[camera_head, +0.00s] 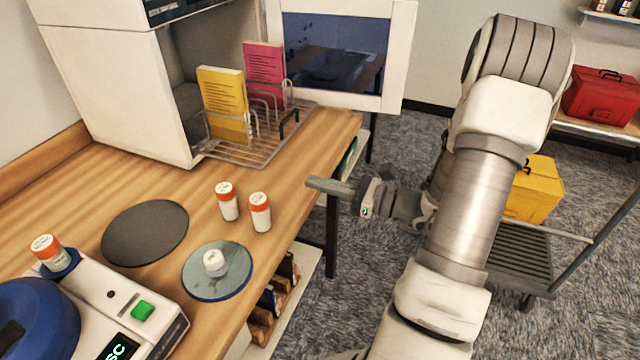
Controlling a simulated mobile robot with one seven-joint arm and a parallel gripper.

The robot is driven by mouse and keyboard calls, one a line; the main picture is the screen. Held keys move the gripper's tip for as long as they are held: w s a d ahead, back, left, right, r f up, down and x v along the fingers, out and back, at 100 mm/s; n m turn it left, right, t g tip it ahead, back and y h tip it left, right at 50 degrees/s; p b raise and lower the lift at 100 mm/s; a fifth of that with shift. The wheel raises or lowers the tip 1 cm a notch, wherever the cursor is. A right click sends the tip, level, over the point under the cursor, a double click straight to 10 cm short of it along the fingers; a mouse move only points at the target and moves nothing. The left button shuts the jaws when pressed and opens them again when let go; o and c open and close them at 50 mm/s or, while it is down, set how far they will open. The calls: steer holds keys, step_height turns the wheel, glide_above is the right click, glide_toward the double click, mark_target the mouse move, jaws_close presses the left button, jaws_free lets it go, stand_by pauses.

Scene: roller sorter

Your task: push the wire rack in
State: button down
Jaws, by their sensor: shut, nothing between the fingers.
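The wire rack (262,151) sticks out of the open front of a white cabinet (120,85) on the wooden bench. A yellow booklet (223,100) and a pink booklet (264,70) stand upright in it. A dark handle (289,124) rises from its right front side. The cabinet's door (398,55), with a dark window, stands open to the right. My gripper (312,183) is shut and empty. It points left near the bench's right edge, in front of the rack and apart from it.
Two orange-capped bottles (228,201) stand left of my gripper. A dark round mat (145,232), a glass disc (217,283) with a white jar, and a blue-lidded machine (110,310) are nearer. A cart with a yellow box (533,190) stands right, beyond my arm.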

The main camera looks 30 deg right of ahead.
mark_target(198, 150)
steer(key=b+x, duration=0.1)
steer(key=x, duration=0.9)
steer(key=shift+w+a+b, duration=0.1)
steer(key=shift+a+b, duration=0.05)
steer(key=shift+b, duration=0.15)
steer(key=x, duration=2)
steer(key=shift+w+a, duration=0.25)
steer(key=shift+w+a+r, duration=0.1)
steer(key=shift+r, duration=0.05)
steer(key=shift+a+r, duration=0.1)
steer(key=shift+r, duration=0.1)
